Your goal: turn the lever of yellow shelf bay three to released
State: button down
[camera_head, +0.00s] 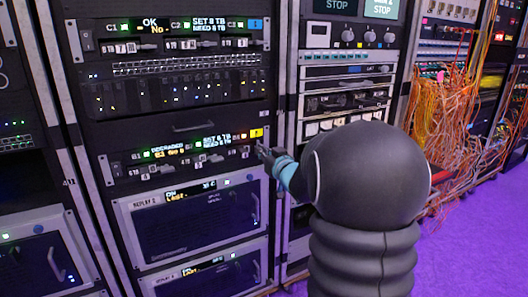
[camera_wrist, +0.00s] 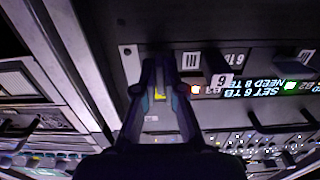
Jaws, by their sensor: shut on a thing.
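The yellow shelf (camera_head: 115,171) is a dark rack panel with a yellow tag (camera_head: 256,133) at its right end, a lit display and a row of small handles. My gripper (camera_head: 264,153) is at the panel's right end, below the tag. In the wrist view, which is upside down, my gripper (camera_wrist: 160,62) has its fingers drawn together at the panel, beside a label marked III (camera_wrist: 191,61). The yellow tag (camera_wrist: 160,95) shows between the fingers. The fingers hide what they hold, apparently the bay three lever; its angle cannot be told.
A handle marked 6 (camera_wrist: 226,80) sticks out close beside my fingers. A similar shelf with a blue tag (camera_head: 256,24) is higher in the rack. Loose orange cables (camera_head: 465,110) hang at the right. Purple floor (camera_head: 480,230) is open at the lower right.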

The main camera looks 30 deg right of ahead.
jog(key=shift+r, duration=0.15)
jog(key=c, duration=1.3)
grip_release()
jog(key=shift+o, duration=0.2)
jog(key=shift+s, duration=0.15)
jog(key=s, duration=1.1)
jog(key=shift+s+d, duration=0.15)
jog(key=shift+s, duration=0.25)
